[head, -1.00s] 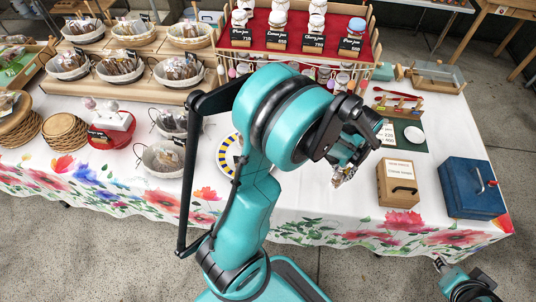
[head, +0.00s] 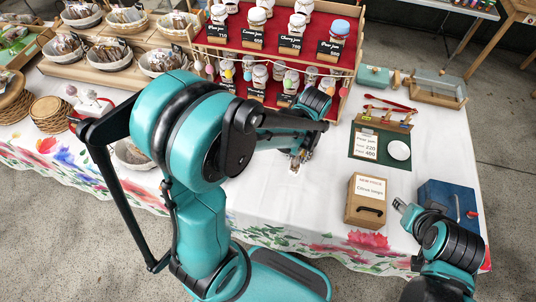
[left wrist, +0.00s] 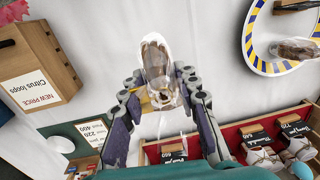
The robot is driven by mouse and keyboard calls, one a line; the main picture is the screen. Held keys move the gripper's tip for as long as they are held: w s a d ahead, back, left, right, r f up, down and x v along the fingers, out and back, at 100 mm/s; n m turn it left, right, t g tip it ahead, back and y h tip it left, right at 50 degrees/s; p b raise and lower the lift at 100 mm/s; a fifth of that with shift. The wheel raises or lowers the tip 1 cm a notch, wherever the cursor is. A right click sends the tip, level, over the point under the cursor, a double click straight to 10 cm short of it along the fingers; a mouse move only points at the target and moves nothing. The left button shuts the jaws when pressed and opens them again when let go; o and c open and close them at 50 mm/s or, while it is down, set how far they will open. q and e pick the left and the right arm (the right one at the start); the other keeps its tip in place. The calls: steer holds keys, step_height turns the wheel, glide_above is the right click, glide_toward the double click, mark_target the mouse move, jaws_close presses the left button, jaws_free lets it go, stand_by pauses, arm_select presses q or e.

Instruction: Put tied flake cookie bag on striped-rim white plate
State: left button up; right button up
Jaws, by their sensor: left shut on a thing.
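The tied flake cookie bag (left wrist: 155,62) is clear with brown pieces inside. My left gripper (left wrist: 161,85) is shut on it and holds it up over the white cloth; in the head view this gripper (head: 298,156) is beyond my left forearm. The striped-rim white plate (left wrist: 253,49), with blue and yellow marks, is at the upper right of the left wrist view, apart from the held bag. Another clear bag (left wrist: 296,48) lies on it. In the head view my left arm hides the plate. My right gripper (head: 400,206) is by the blue box; its jaw opening is unclear.
A red-covered jam stand (head: 275,46) with several jars is behind my left gripper. A wooden citrus loops box (head: 366,201) and a blue box (head: 447,200) stand at the front right. A green mat (head: 380,146) lies behind them. Baskets of bags (head: 112,58) are at the back left.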

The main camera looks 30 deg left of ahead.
arm_select(q)
steer(key=w+a+f+b, duration=0.3)
steer(key=a+f, duration=0.3)
steer(key=a, duration=0.5)
steer(key=shift+w+f+b, duration=0.2)
steer(key=shift+f+b, duration=0.2)
steer(key=shift+b, duration=0.05)
steer(key=shift+f+b, duration=0.95)
steer(key=shift+f, duration=1)
steer(key=shift+f, duration=0.15)
steer(key=o, duration=0.5)
steer(key=shift+o, duration=1.4)
